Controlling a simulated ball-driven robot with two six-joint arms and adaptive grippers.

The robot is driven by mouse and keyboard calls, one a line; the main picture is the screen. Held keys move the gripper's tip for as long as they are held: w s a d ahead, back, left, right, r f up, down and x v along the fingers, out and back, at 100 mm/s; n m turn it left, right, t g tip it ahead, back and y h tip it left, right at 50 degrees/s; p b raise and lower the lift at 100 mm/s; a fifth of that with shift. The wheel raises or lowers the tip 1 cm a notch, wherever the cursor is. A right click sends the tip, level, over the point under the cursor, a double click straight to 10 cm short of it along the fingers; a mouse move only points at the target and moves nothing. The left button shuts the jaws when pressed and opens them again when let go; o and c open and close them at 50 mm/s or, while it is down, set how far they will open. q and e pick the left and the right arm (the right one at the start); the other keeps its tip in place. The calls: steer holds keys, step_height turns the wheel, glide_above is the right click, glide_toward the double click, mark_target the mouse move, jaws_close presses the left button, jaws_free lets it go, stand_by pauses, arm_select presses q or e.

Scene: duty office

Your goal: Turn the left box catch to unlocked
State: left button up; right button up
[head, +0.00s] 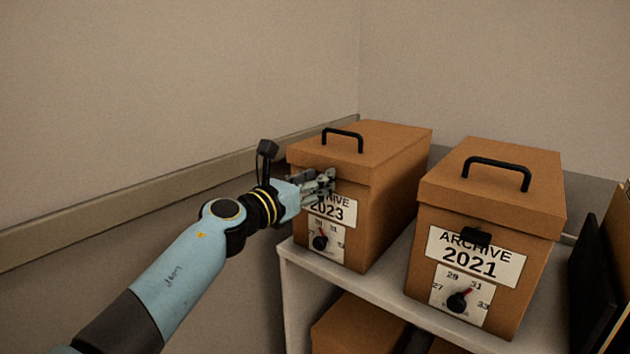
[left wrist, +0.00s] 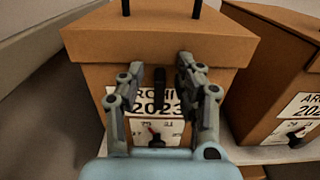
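The left box (head: 385,190) is brown cardboard with a lid and an "ARCHIVE 2023" label; it also shows in the left wrist view (left wrist: 220,50). Its catch, a black bar (left wrist: 159,88), stands upright on the front, over the label. In the head view my gripper hides the catch. My left gripper (head: 327,180) is at the box front, just under the lid. In the left wrist view its two fingers (left wrist: 161,66) are open, one on each side of the catch, with gaps visible on both sides. My right gripper is not in view.
A dial (head: 319,242) with a red mark sits below the label. The "ARCHIVE 2021" box (head: 540,230) stands to the right, with a black catch (head: 477,237) and its own dial (head: 458,301). Both stand on a pale shelf (head: 375,285). A wall rail (head: 130,208) runs behind on the left.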

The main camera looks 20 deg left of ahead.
arm_select(q)
steer(key=c, duration=0.3)
jaws_close()
